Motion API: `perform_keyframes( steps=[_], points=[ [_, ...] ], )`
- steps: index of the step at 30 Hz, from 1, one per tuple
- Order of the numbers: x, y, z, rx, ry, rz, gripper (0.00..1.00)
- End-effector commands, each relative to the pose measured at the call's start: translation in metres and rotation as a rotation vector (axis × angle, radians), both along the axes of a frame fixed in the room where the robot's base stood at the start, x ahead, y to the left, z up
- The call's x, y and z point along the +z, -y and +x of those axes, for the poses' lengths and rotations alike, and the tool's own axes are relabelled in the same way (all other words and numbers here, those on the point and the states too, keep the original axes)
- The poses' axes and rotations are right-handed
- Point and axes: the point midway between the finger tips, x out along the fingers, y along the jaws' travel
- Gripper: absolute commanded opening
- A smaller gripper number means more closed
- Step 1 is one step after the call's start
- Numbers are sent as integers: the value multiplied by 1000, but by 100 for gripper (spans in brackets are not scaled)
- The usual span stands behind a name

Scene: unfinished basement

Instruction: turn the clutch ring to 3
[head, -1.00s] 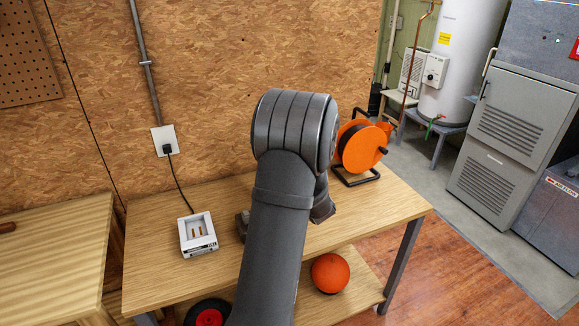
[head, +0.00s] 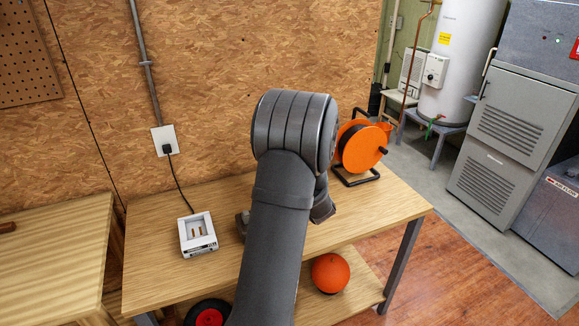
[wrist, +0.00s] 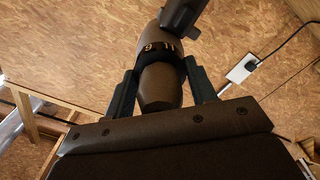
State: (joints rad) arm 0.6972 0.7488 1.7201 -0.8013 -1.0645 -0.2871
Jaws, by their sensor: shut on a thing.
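In the wrist view my gripper (wrist: 159,66) has one dark finger on each side of the brown, rounded nose of a drill. It is shut on the clutch ring (wrist: 160,48), a band with pale numbers that look like 9 and 11. The number 3 does not show. The dark drill body (wrist: 182,16) runs up and out of the picture past the ring. In the head view my arm hides the gripper and most of the drill. A small dark part shows at the arm's left side, but I cannot tell what it is.
A white charger (head: 198,234) stands on the workbench (head: 160,215), its cord running to a wall outlet (head: 165,140). An orange cable reel (head: 362,147) stands at the bench's back right. An orange ball (head: 330,272) lies on the lower shelf. Bench top left of the charger is clear.

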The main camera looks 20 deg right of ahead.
Motion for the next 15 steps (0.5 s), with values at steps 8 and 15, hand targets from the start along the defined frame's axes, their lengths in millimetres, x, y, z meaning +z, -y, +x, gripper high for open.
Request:
perform_keyframes(
  steps=[8, 15],
  points=[
    [0, 0, 0, 1, -2, -129, 28],
    [0, 0, 0, 1, -2, -170, 28]
  ],
)
